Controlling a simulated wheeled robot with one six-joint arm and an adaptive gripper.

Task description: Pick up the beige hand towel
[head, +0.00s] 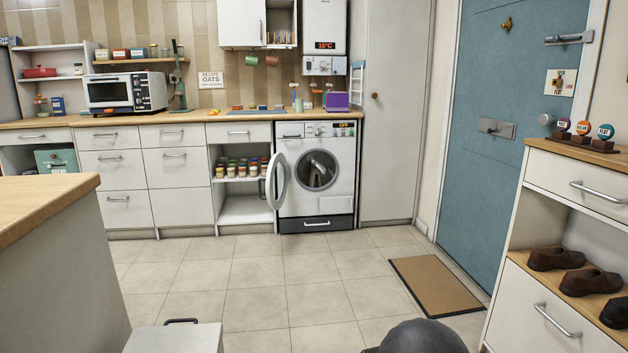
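I cannot make out a beige hand towel anywhere in the head view. The white washing machine (317,205) stands under the counter at the back. Its round door (277,181) hangs open to the left. A pale patch shows in its dark drum (317,170), and I cannot tell whether it is cloth or a reflection. My gripper is not in view. A dark rounded shape at the bottom edge, right of the middle, looks like part of my arm.
The tiled floor (262,270) is clear up to the washing machine. A wooden-topped counter (40,205) stands close on the left. A brown doormat (437,285) lies before the blue door (497,125). A shoe cabinet (525,310) stands at the right. A pale box (175,338) is at the bottom.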

